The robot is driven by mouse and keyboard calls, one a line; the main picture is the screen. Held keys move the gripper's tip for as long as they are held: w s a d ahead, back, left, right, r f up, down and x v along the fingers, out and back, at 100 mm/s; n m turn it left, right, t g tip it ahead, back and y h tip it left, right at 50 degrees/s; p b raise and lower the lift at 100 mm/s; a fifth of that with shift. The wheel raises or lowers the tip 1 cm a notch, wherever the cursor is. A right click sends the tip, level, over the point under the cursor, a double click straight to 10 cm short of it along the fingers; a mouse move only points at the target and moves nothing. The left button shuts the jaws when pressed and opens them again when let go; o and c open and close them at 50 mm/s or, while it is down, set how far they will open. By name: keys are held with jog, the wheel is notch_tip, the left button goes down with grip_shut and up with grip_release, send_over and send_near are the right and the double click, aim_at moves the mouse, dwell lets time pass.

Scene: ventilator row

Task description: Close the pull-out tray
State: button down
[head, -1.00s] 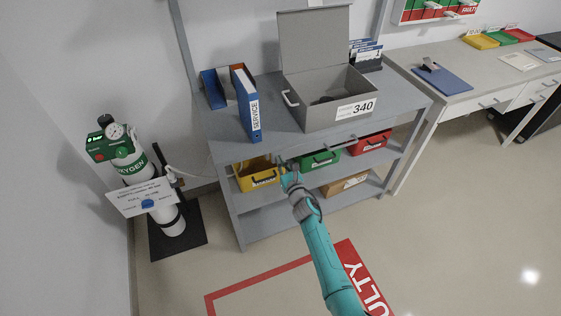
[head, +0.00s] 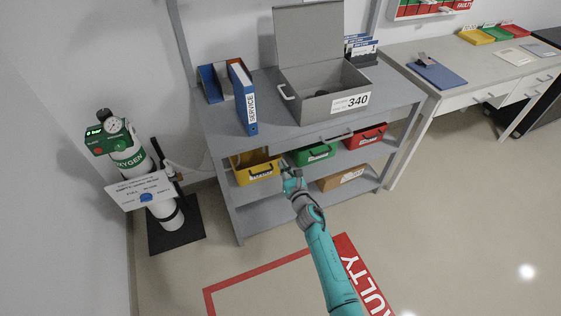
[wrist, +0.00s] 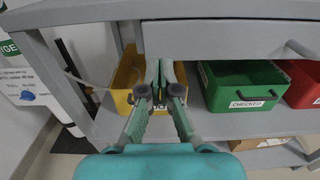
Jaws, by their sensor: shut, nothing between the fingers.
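The pull-out tray (head: 318,141) is a grey drawer under the grey bench top, with a bar handle (head: 338,135) on its front. In the wrist view, its front (wrist: 215,40) spans the upper right, and the handle (wrist: 300,49) is at the right edge. I cannot tell how far it stands out. My gripper (head: 289,171) is shut and empty, below and left of the handle, apart from it. In the wrist view, my gripper (wrist: 160,68) has its fingers together, in front of the yellow bin and just below the drawer's left end.
A yellow bin (head: 254,169), a green bin (head: 314,153) and a red bin (head: 366,137) sit on the shelf under the drawer. A grey open box (head: 325,105) and blue binder (head: 243,98) stand on top. An oxygen cylinder (head: 131,160) stands left. The front floor is clear.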

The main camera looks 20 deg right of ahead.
jog(key=s, duration=0.7)
jog(key=shift+s+d, duration=0.15)
jog(key=shift+s, duration=0.25)
jog(key=shift+f, duration=0.1)
